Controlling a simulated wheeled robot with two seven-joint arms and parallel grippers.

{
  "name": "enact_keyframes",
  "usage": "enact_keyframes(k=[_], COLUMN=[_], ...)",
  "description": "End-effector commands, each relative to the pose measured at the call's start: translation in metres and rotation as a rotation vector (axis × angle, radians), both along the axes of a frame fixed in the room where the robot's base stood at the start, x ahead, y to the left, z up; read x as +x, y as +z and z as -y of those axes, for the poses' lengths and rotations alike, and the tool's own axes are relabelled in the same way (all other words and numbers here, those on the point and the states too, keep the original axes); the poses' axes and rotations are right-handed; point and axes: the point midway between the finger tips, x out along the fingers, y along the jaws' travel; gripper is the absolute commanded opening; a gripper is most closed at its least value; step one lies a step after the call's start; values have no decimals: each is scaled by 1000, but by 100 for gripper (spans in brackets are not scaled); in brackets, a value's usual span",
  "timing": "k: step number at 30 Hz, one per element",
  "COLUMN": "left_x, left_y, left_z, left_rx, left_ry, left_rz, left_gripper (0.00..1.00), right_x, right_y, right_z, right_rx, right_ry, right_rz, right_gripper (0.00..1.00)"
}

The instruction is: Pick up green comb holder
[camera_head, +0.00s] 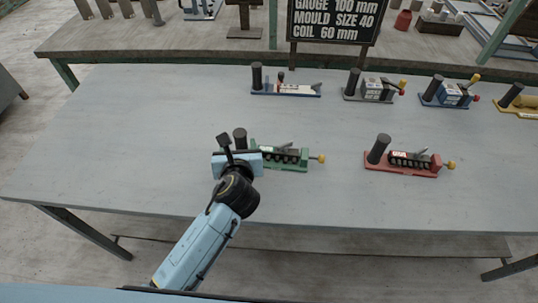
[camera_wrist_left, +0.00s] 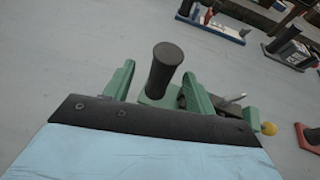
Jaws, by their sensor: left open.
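The green comb holder (camera_head: 284,157) lies on the grey table, with a black upright post at its left end, a dark slotted row and a yellow knob at its right end. My left gripper (camera_head: 238,160) is over its left end and hides part of it. In the left wrist view the open jaws (camera_wrist_left: 158,88) have one finger on each side of the black post (camera_wrist_left: 164,66). The holder's yellow knob (camera_wrist_left: 269,128) shows to the right. Whether a finger touches the post cannot be told. My right gripper is not in view.
A red holder (camera_head: 401,164) stands to the right. Blue (camera_head: 286,92), grey (camera_head: 368,95), dark blue (camera_head: 447,97) and yellow (camera_head: 520,104) ones stand along the back. A dark sign (camera_head: 336,20) is behind. The table's left side is clear.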

Motion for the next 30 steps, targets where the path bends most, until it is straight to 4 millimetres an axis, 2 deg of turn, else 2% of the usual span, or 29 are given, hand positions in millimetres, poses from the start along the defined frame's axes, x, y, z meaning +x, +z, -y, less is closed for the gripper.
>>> enact_keyframes(k=[5,13,17,23,30], left_x=[12,48,55,55,55], left_y=[-4,-17,-20,-19,-19], left_z=[0,-2,-4,-4,-4], left_rx=[-2,-2,-2,-2,-2], left_ry=[0,0,1,0,0], left_rz=[0,0,-1,-1,-1], left_gripper=[56,56,56,56,26], right_x=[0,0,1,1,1], right_y=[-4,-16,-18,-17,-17], right_z=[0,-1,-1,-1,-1], right_rx=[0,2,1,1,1], right_ry=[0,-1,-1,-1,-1], right_rz=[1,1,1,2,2], right_gripper=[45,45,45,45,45])
